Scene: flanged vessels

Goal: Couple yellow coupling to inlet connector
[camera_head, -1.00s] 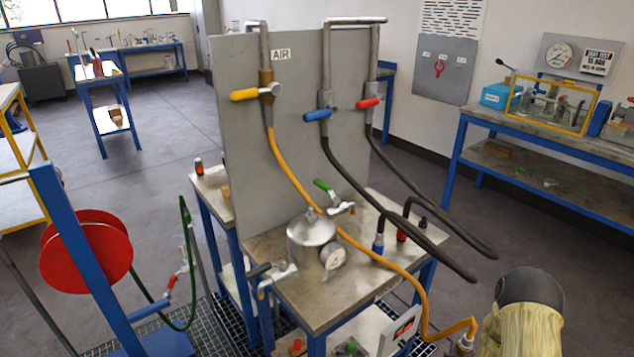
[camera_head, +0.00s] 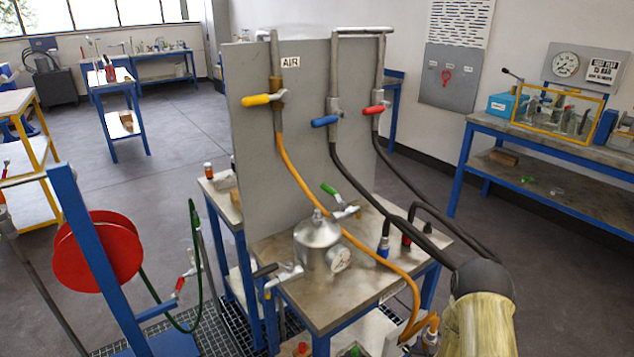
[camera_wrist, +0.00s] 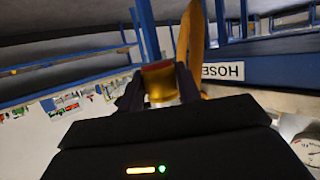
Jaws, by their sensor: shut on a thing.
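My gripper (camera_wrist: 157,90) is shut on the yellow coupling (camera_wrist: 160,82), a gold cylinder with a reddish top edge, in the wrist view. The orange hose (camera_wrist: 195,30) runs upward just right of it there. In the head view the hose (camera_head: 340,235) comes down from the yellow-handled valve, passes the vessel and bends up to its end (camera_head: 432,325) beside my arm. The silver lidded vessel (camera_head: 316,245) stands on the bench with a green-handled valve (camera_head: 345,212) and a black-handled valve (camera_head: 283,276). I cannot tell which fitting is the inlet connector. The coupling is apart from the vessel.
Dark hoses (camera_head: 400,210) arch across the bench's right side near my arm. The grey AIR panel (camera_head: 262,120) stands behind the vessel. A red reel (camera_head: 98,252) on a blue post is at left. A label reading HOSE (camera_wrist: 222,71) shows close to my gripper.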

